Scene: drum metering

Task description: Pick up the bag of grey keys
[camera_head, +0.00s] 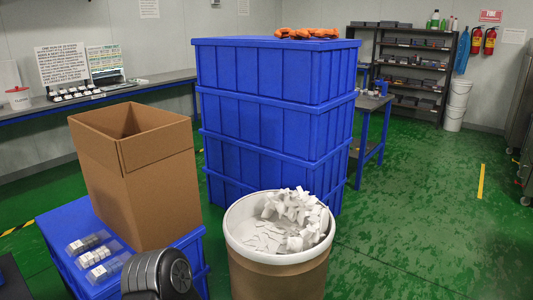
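Several small clear bags lie in a row on a blue crate-like surface (62,225) at the lower left. The far bag (88,243) holds greyish pieces, the middle bag (98,256) holds whiter pieces, and the near bag (110,270) holds pale grey pieces. The pieces are too small for me to tell which bag holds grey keys. The bags lie flat and apart from any gripper. A dark ribbed arm part, likely mine, shows at the bottom beside the near bag. No gripper fingers show in the picture.
An open cardboard box (140,190) stands behind the bags. A drum (275,275) of white pieces stands to the right. Stacked blue crates (275,120) rise behind it, with orange items (307,33) on top. Green floor (430,220) is clear at the right.

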